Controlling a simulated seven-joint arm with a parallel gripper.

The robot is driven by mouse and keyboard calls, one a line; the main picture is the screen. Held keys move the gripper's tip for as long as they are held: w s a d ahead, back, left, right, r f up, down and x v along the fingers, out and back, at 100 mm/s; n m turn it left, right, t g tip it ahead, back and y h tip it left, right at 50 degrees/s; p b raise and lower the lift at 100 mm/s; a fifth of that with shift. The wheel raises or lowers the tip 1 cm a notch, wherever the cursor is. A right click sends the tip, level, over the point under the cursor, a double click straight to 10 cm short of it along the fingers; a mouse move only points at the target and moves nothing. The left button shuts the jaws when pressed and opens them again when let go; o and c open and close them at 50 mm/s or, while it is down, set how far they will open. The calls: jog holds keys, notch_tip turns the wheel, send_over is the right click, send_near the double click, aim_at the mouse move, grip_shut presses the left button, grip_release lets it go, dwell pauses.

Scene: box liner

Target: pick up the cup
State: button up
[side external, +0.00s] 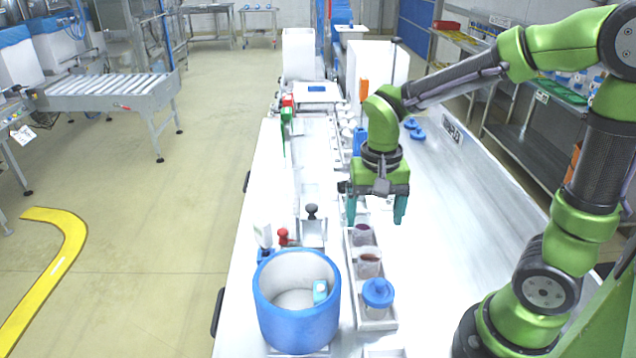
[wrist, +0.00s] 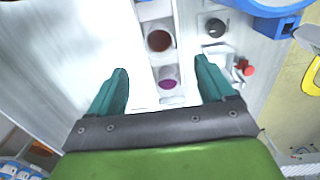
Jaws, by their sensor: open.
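Two clear cups stand in a narrow white tray (side external: 349,288). One cup with purple contents (side external: 362,234) also shows in the wrist view (wrist: 168,77). The other, with red-brown contents (side external: 369,264), shows above it in the wrist view (wrist: 159,41). I cannot tell which one the task means. My gripper (side external: 376,214) points down above the tray, near the purple cup. In the wrist view its teal fingers (wrist: 163,75) are spread wide, one on each side of the tray, with nothing held.
A blue-lidded jar (side external: 377,293) sits at the tray's near end. A large blue round container (side external: 298,315) stands left of it. A black knob (side external: 312,211) and a red knob (side external: 283,237) are left of the tray. The white tabletop right of the tray is clear.

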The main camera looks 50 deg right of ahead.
aim_at(370, 256)
notch_tip(370, 256, down, 12)
jog(key=shift+d+r, duration=0.1)
jog(key=c, duration=1.1)
